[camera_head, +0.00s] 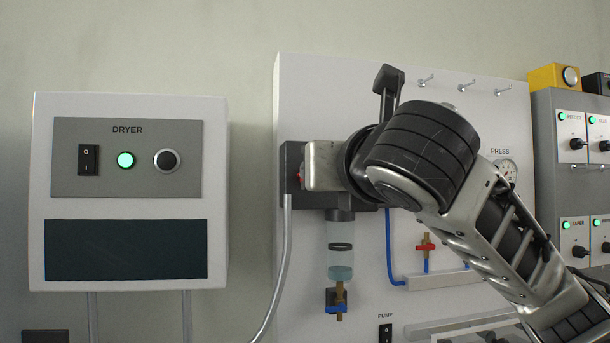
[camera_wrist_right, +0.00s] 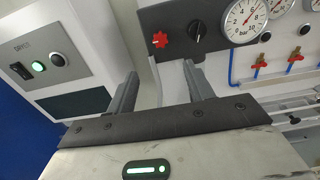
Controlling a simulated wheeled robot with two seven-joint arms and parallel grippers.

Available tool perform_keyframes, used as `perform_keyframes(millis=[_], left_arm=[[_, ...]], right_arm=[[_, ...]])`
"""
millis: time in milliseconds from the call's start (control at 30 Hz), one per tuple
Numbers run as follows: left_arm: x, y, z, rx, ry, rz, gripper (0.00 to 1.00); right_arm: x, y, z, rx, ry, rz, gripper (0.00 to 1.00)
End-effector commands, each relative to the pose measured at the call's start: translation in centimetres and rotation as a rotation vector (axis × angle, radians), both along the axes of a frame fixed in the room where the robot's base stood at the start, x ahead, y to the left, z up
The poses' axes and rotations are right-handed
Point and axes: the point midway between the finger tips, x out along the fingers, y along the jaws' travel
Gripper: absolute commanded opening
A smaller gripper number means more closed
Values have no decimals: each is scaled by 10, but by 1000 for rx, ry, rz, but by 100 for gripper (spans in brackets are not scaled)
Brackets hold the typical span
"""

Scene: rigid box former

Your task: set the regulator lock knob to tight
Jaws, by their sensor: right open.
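The regulator is a dark block on the white panel. In the right wrist view its face carries a red star-shaped knob (camera_wrist_right: 160,40) and, to the right of that, a black knob (camera_wrist_right: 197,29) with a pale pointer line. I cannot tell for sure which is the lock knob, and no setting marks are readable. My right gripper (camera_wrist_right: 160,69) is open and empty, its fingertips below the red knob in the picture and apart from it. My left gripper is out of view.
A bar gauge (camera_wrist_right: 245,20) sits right of the black knob. The dryer box (camera_head: 130,195) hangs at the left. A clear bowl (camera_head: 340,250) and a grey hose (camera_head: 275,290) hang below the regulator. Red valves (camera_head: 426,245) on blue tubing are at the right.

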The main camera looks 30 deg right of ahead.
Motion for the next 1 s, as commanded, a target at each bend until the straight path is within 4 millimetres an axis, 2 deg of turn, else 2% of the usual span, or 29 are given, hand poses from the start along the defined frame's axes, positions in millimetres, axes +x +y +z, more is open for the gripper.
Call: perform_keyframes(millis=[300, 533, 733, 1000], left_arm=[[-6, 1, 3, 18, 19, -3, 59], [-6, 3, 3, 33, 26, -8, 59], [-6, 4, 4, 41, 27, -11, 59], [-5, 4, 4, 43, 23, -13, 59]], right_arm=[[68, -18, 0, 2, 6, -3, 52], [110, -29, 0, 2, 4, -2, 52], [129, -33, 0, 1, 2, 0, 52], [134, -34, -1, 1, 0, 1, 52]])
